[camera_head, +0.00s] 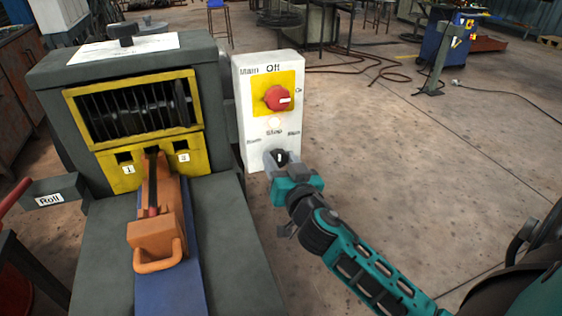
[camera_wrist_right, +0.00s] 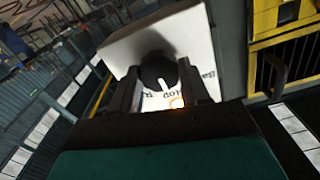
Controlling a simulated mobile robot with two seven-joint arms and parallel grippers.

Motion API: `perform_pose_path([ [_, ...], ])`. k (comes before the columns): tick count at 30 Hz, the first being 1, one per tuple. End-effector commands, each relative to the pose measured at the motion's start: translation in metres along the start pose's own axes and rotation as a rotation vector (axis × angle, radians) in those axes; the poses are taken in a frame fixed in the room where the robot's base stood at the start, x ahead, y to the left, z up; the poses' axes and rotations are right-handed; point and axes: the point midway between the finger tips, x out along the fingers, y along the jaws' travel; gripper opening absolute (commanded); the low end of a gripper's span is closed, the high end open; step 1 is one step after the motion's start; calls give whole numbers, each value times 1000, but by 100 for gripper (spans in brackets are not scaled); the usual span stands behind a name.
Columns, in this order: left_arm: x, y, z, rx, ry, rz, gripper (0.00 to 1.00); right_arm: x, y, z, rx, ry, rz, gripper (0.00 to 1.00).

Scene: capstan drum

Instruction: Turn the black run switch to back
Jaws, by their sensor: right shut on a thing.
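The black run switch (camera_head: 280,157) is a round knob with a white pointer line, low on the white control box (camera_head: 253,133). Labels "Stop" and others are printed above it. My right gripper (camera_head: 281,163) is at the knob, its fingers shut on it from both sides. In the right wrist view the knob (camera_wrist_right: 159,73) sits between the two dark fingers, with its white line visible and slightly slanted. Part of the printed labels is hidden there by the fingers. My left gripper is not in view.
A red main switch (camera_head: 277,98) on a yellow plate sits higher on the same box. Left of the box stands the grey machine with a yellow frame (camera_head: 133,85) and an orange handled block (camera_head: 156,236). The concrete floor to the right is mostly open.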

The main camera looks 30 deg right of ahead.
Motion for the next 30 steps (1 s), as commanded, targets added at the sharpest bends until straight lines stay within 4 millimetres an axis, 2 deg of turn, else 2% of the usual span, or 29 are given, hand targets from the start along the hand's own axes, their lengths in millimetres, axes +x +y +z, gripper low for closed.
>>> perform_pose_path([
  [8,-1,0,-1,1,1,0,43,0,0,0,-109,0,1,15],
  [30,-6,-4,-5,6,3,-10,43,0,-2,0,-716,0,1,15],
])
